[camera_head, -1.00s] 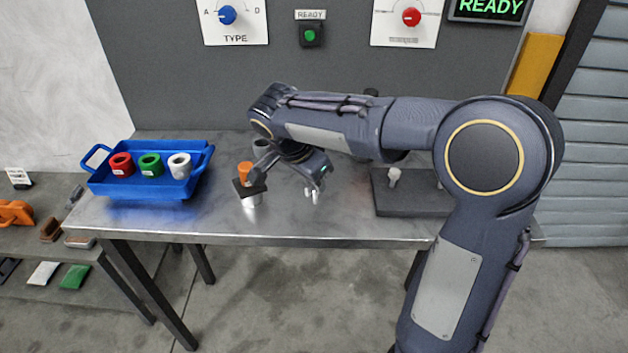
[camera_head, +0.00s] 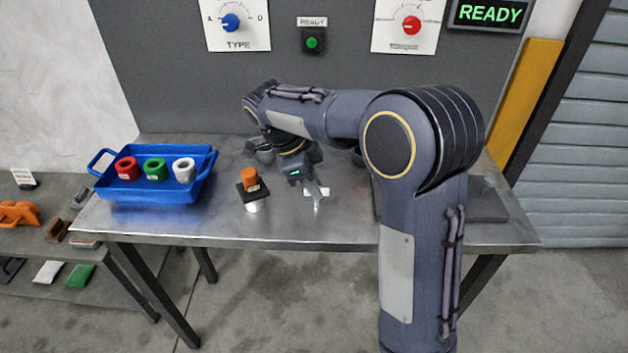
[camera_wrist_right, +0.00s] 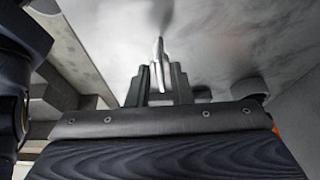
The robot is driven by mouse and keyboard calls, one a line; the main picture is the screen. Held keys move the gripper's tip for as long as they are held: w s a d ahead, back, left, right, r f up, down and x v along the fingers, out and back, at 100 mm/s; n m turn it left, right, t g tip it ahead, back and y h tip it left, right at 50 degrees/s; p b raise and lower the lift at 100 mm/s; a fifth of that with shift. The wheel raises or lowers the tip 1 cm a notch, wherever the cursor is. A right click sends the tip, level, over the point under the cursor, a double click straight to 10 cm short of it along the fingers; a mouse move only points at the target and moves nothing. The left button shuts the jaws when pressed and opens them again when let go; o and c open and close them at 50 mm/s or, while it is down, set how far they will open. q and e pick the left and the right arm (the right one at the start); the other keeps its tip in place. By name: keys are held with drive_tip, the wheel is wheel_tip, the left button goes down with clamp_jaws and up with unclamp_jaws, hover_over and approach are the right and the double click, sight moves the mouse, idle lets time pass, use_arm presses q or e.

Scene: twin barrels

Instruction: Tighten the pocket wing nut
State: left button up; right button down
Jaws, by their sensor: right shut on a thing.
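My right gripper (camera_head: 318,193) points down over the middle of the table, to the right of the orange cylinder (camera_head: 250,180). In the right wrist view its dark fingers (camera_wrist_right: 158,84) are shut on a thin, pale metal piece (camera_wrist_right: 159,52). I cannot tell whether this piece is the wing nut, and no wing nut shows clearly elsewhere. The orange cylinder stands on a dark square plate (camera_head: 244,197) over a pale round base (camera_head: 257,206), apart from the gripper. My left gripper is not in view.
A blue tray (camera_head: 200,185) at the left holds a red ring (camera_head: 127,168), a green ring (camera_head: 155,169) and a white ring (camera_head: 183,169). A dark block (camera_head: 490,200) at the right is partly hidden by my arm. The table front (camera_head: 290,228) is clear.

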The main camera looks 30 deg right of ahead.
drive_tip(key=shift+w+r+m, duration=0.1)
drive_tip(key=shift+r+m, duration=0.1)
drive_tip(key=shift+m, duration=0.2)
drive_tip(key=c, duration=1.6)
unclamp_jaws()
drive_tip(key=shift+o, duration=0.2)
drive_tip(key=p+v, duration=0.1)
drive_tip(key=v, duration=0.6)
drive_tip(key=shift+r, duration=0.3)
